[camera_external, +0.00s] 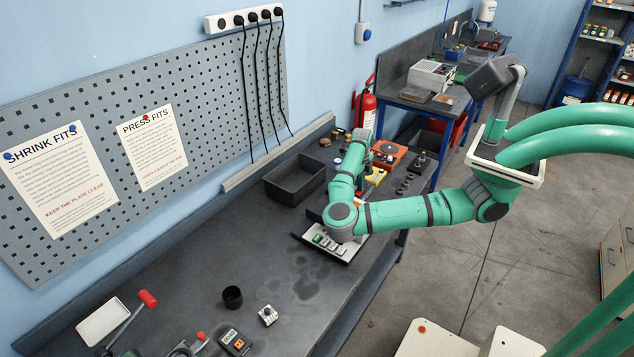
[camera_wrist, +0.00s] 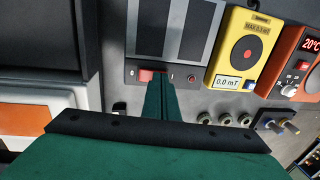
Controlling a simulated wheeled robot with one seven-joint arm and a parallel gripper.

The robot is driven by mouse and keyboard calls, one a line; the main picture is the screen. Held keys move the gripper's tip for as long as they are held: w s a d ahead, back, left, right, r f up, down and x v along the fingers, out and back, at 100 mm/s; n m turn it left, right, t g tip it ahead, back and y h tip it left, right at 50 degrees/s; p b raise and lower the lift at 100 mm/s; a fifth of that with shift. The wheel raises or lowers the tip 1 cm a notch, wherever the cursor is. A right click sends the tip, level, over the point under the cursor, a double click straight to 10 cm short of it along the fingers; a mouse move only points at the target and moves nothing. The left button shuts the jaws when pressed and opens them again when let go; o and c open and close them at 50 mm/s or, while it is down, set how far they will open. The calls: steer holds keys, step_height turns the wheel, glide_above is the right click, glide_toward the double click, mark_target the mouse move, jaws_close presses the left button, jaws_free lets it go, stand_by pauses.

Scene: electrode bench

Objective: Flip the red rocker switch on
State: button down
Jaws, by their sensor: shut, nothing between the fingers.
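The red rocker switch (camera_wrist: 147,75) sits on the front strip of a dark panel in the wrist view, with small marks on either side. My gripper (camera_wrist: 158,84) is shut and empty. Its two green fingers are together, and their tips overlap the right part of the switch in the picture. I cannot tell whether they touch it, and the switch's tilt is not clear. In the external view my arm bends down over the bench and hides the gripper tips and the switch.
In the wrist view a yellow meter (camera_wrist: 243,48) and an orange instrument (camera_wrist: 298,69) stand to the right, with several round metal pieces (camera_wrist: 226,120) below. A black tray (camera_external: 296,181) lies on the bench. The bench's near left part holds a mallet (camera_external: 147,298) and a black cup (camera_external: 232,297).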

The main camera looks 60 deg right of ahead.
steer(key=shift+d+f, duration=0.1)
steer(key=shift+f, duration=0.15)
stand_by(0.3)
steer(key=shift+a+r, duration=0.15)
steer(key=shift+a, duration=0.65)
step_height(320, 180, up, 14)
steer(key=a, duration=0.2)
stand_by(0.4)
steer(key=shift+d, duration=0.1)
